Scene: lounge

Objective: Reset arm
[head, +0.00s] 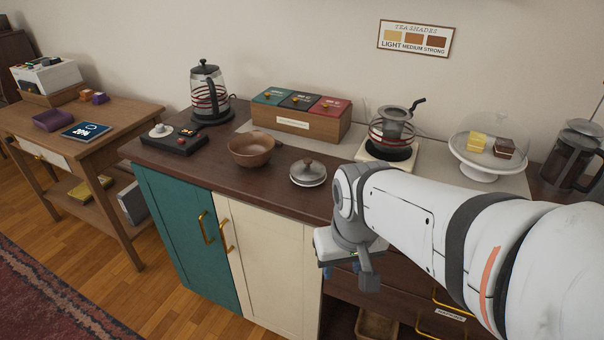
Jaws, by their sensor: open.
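My arm reaches in from the right side of the head view, across the front of the dark wooden counter (215,165). My gripper (343,272) hangs at its end, in front of the counter's front edge and pointing down. Its fingers show only in small part, and nothing is seen held in it. A round lid with a knob (308,172) lies on the counter behind my wrist. A brown bowl (250,150) stands to the left of the lid.
A glass kettle (208,98), a tea box (300,118), a glass teapot (391,132), a domed cake stand (480,168) and a French press (571,158) stand along the counter. A side table (120,113) is at left. Open floor (165,290) lies at lower left.

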